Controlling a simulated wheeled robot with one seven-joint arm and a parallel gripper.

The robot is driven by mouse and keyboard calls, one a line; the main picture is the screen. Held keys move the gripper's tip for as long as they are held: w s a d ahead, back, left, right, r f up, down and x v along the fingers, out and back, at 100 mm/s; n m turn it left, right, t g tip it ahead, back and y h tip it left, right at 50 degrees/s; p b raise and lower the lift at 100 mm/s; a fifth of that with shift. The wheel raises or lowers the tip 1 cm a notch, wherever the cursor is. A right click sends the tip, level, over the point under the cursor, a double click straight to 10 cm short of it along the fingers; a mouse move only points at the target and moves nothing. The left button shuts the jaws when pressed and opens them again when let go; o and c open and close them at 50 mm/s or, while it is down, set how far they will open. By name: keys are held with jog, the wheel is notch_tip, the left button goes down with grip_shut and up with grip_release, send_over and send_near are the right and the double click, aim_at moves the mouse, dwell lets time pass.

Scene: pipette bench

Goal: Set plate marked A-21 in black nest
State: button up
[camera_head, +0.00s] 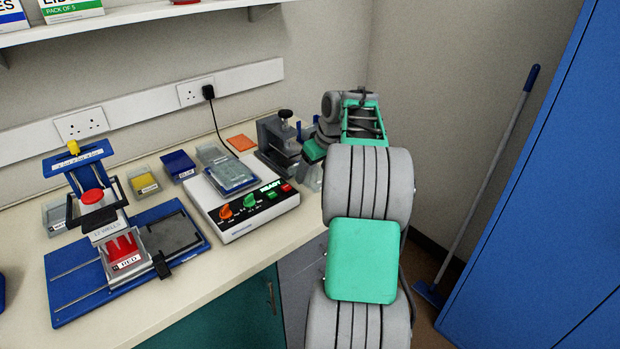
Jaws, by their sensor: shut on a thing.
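My gripper (312,152) is at the back right of the bench, beside a dark grey device with a black knob (280,138). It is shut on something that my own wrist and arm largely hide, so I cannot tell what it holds. No A-21 mark can be read in this view. A dark, flat, black-grey nest (172,234) lies on the right part of a blue-based rig (75,305) at the front left. It looks empty. My gripper is well to the right of it and farther back.
A white instrument (245,222) with coloured knobs and a READY display carries clear-topped plates (230,174) between the rig and my gripper. Yellow (145,184) and blue (178,164) bins stand behind the rig. A blue cabinet (530,190) stands at the right.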

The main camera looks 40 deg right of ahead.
aim_at(312, 174)
jog(key=w+f, duration=0.1)
jog(key=w+d+f, duration=0.1)
jog(key=f, duration=0.1)
jog(key=w+f, duration=0.1)
jog(key=shift+d+f+p, duration=0.15)
jog(key=shift+d+p, duration=0.2)
jog(key=shift+f, duration=1.8)
jog(key=o, duration=1.2)
jog(key=shift+o, duration=0.2)
jog(key=shift+r+p, duration=0.1)
jog(key=shift+p, duration=0.25)
